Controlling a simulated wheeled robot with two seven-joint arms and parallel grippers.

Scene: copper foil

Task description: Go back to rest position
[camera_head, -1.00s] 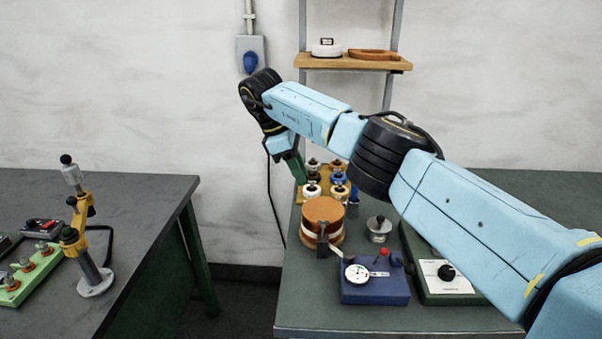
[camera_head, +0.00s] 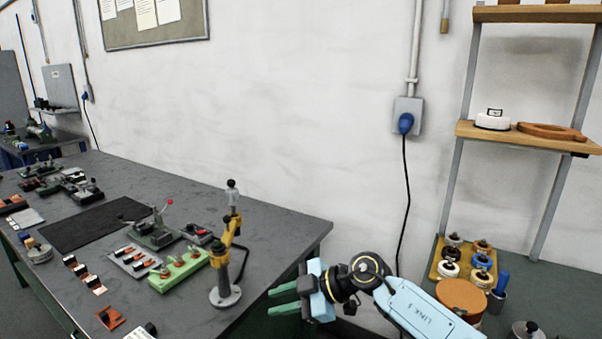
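My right gripper (camera_head: 284,299) shows in the head view at the lower middle, just right of the left table's edge. Its two green fingers point left and stand apart, with nothing between them. The light blue arm (camera_head: 428,312) behind it runs to the lower right, in front of the right-hand table. My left gripper is not in view.
The left table (camera_head: 283,222) bears a yellow stand (camera_head: 222,245), a green block (camera_head: 178,271), a black mat (camera_head: 95,228) and several small parts. On the right table are a copper-brown roll (camera_head: 460,296) and a yellow tray (camera_head: 436,270) of spools. A shelf (camera_head: 467,130) stands behind.

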